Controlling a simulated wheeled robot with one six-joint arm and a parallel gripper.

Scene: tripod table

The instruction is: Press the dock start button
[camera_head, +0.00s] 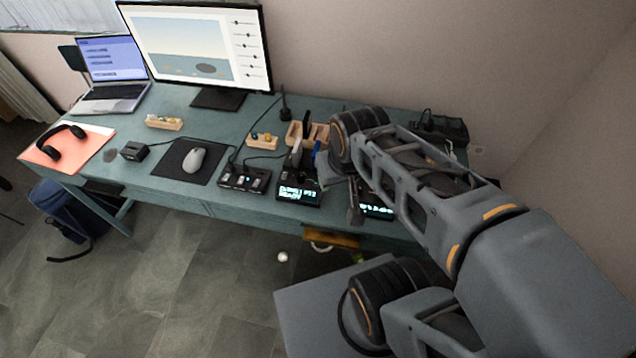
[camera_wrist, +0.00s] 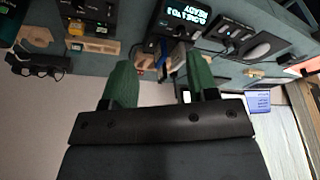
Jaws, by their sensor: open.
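A dark device with a lit display (camera_head: 298,193) stands near the front edge of the table; its text seems to end in READY. The same display (camera_wrist: 185,18) shows turned over at the top of the wrist view. I cannot make out a start button on it. A second lit device (camera_head: 376,210) stands to its right, partly behind my arm. My gripper (camera_wrist: 161,68) is open, with two green fingers apart and nothing held between them. In the head view my arm covers most of it, near the table's front edge by these devices.
A black switch box (camera_head: 244,178) stands left of the display device. A wooden organizer (camera_head: 308,133) with upright items is behind it. A mouse (camera_head: 194,160) lies on a dark pad. A monitor (camera_head: 200,48) and laptop (camera_head: 110,75) stand at the back left. A drawer (camera_head: 332,238) shows below.

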